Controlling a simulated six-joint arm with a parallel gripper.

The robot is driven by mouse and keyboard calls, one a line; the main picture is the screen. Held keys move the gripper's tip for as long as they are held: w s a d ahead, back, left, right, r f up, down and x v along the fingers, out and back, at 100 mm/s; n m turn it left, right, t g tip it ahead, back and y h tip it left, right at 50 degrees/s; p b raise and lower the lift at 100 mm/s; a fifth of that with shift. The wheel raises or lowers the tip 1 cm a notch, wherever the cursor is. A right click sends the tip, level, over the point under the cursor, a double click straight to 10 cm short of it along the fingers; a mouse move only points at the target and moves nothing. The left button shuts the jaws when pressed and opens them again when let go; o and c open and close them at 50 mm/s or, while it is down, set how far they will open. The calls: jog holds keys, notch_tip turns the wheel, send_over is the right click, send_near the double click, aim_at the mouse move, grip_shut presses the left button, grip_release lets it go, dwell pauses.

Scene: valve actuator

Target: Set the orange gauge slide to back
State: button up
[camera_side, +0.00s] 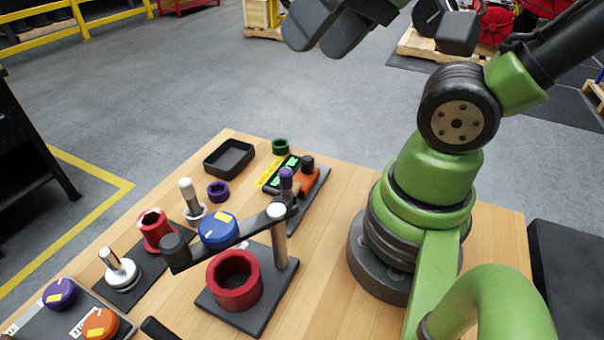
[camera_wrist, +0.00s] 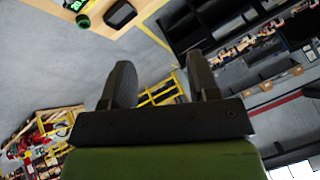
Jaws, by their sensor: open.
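The orange gauge slide (camera_side: 306,179) sits on a dark base plate at the back right of the wooden table in the side view. A dark knob (camera_side: 307,163) stands on it. A panel with green markings (camera_side: 287,172) and a yellow label (camera_side: 268,172) lie just left of it. My gripper (camera_side: 330,30) is high above the floor beyond the table, well away from the slide. In the wrist view my gripper (camera_wrist: 162,82) is open and empty. The slide cannot be made out there.
On the table (camera_side: 226,142) stand a black tray (camera_side: 229,159), a green ring (camera_side: 281,146), a purple ring (camera_side: 218,191), a red cup (camera_side: 234,280) and a raised arm with a blue disc (camera_side: 218,229). The air above the slide is clear.

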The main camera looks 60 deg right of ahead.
jog(key=m+g+h, duration=0.1)
jog(key=g+h, duration=0.1)
jog(key=g, duration=0.5)
send_over(308, 158)
notch_tip(308, 158, down, 18)
jog(key=shift+r, duration=0.1)
notch_tip(308, 158, down, 10)
jog(key=shift+r, duration=0.25)
